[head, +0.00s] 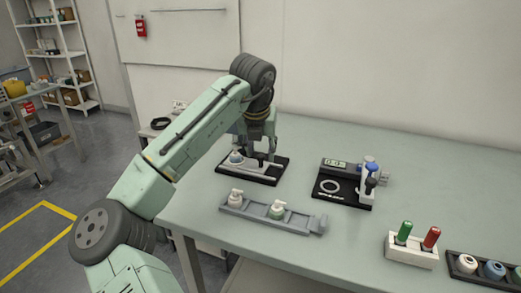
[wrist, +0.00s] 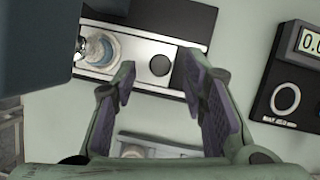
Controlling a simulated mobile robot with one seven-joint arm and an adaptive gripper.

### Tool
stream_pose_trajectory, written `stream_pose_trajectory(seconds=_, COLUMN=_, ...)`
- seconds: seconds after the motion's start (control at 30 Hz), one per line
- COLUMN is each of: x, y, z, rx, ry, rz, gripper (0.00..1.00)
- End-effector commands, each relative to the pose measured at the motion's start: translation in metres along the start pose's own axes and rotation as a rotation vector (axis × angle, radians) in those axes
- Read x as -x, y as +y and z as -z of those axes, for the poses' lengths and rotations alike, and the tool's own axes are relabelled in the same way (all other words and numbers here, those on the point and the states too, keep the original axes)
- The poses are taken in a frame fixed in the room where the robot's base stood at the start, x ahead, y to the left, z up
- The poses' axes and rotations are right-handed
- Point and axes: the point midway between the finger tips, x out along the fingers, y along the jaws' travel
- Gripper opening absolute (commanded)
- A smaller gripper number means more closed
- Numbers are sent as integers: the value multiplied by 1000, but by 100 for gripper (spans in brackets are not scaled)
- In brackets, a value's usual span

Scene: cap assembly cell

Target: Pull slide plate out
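The slide plate (wrist: 130,58) is a flat silver plate on a black base (wrist: 195,22); in the head view the base (head: 274,176) sits at the table's left side. A round whitish-blue part (wrist: 100,48) sits on the plate's left, and a dark round spot (wrist: 160,66), a knob or a hole, lies to its right. My gripper (wrist: 158,75) is open and empty, its fingertips apart on either side of the dark spot in the picture. In the head view my gripper (head: 262,152) hangs over the base and partly hides the plate. I cannot tell whether it touches.
A grey rail (head: 245,210) with two small bottles lies in front of the base. A black device with a display (head: 335,164) stands to the right. A white holder (head: 412,256) with green and red handles and a black tray (head: 458,272) are at front right.

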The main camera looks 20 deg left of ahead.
Motion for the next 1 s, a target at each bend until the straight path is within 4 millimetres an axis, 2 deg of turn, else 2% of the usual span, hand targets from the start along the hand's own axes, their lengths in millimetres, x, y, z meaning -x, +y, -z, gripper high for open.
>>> stream_pose_trajectory(seconds=0.13, x=-10, y=0, z=0, rx=0, ry=-1, rz=0, gripper=40)
stream_pose_trajectory(seconds=0.43, x=-12, y=0, z=0, rx=0, ry=-1, rz=0, gripper=39)
stream_pose_trajectory(seconds=1.0, x=-11, y=0, z=0, rx=0, ry=-1, rz=0, gripper=1)
